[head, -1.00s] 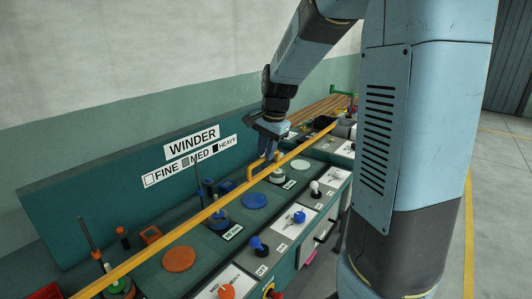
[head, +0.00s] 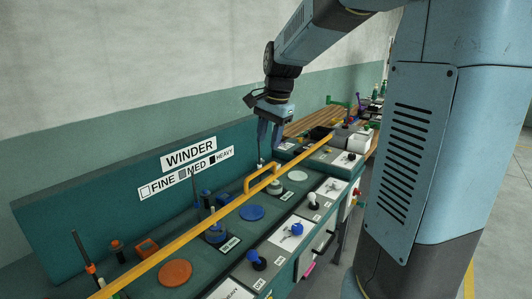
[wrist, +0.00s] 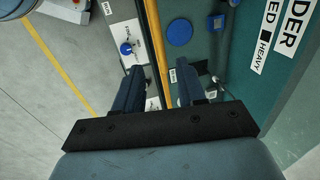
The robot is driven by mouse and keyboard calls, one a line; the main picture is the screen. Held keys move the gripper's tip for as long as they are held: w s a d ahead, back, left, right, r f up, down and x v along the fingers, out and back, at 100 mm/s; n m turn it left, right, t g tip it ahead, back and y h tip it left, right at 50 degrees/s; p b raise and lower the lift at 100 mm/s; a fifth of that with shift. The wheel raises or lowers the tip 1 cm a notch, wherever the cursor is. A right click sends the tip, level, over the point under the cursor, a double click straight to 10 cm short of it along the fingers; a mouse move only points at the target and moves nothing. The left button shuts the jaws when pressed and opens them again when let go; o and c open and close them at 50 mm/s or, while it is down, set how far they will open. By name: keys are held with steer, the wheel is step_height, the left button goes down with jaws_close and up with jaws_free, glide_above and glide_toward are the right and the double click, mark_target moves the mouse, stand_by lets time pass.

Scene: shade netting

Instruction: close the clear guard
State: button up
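The clear guard shows mainly as a long yellow bar (head: 205,227) with a yellow loop handle (head: 262,179), running lengthwise above the winder bench. Its clear panel cannot be made out, so how far it stands open is hard to tell. My gripper (head: 268,154) hangs fingers-down just above and behind the handle in the head view. In the wrist view my gripper (wrist: 157,78) has its fingers spread apart with nothing held between them. The yellow bar (wrist: 156,45) runs through the gap between the fingers in that picture; contact is not visible.
The teal WINDER panel (head: 110,185) stands behind the bench. An orange disc (head: 175,273), a blue disc (head: 251,212) and a blue-knobbed lever (head: 297,229) sit along it. Further stations (head: 350,140) with bins stand at the far end. Open floor (head: 500,215) lies to the right.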

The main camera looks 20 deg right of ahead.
steer(key=r, duration=0.5)
steer(key=shift+s+d, duration=0.25)
steer(key=shift+s, duration=0.15)
steer(key=s+f+n+t, duration=0.2)
steer(key=s+n, duration=0.3)
steer(key=s, duration=0.6)
steer(key=s+a+f+n+t+h, duration=0.1)
steer(key=s+f+n, duration=0.1)
steer(key=s+n, duration=0.4)
steer(key=s, duration=0.5)
steer(key=shift+s+t, duration=0.3)
steer(key=shift+t, duration=0.1)
stand_by(0.8)
